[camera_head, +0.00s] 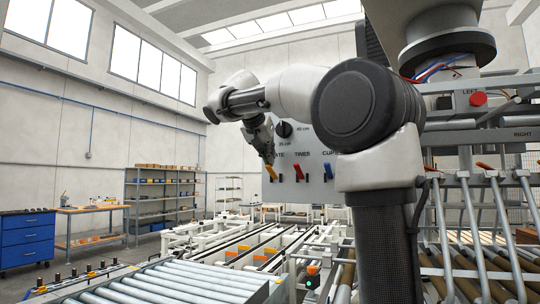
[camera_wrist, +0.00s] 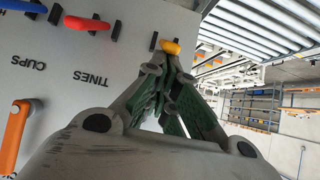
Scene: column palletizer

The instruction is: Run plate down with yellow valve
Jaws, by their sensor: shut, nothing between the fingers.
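The yellow valve (camera_head: 271,172) is a small lever under the PLATE label on the grey control panel (camera_head: 312,190). It hangs down, tilted slightly, at the panel's left edge. In the wrist view the yellow valve (camera_wrist: 171,47) shows just beyond my fingertips. My gripper (camera_head: 268,158) is shut and empty, its tips right at the valve's upper part. In the wrist view my gripper (camera_wrist: 165,62) has its fingers together; I cannot tell whether they touch the valve. The plate itself cannot be made out.
A red lever (camera_head: 299,171) under TINES and a blue lever (camera_head: 328,170) sit right of the yellow one. An orange handle (camera_wrist: 15,135) shows in the wrist view. Roller conveyors (camera_head: 165,285) lie below.

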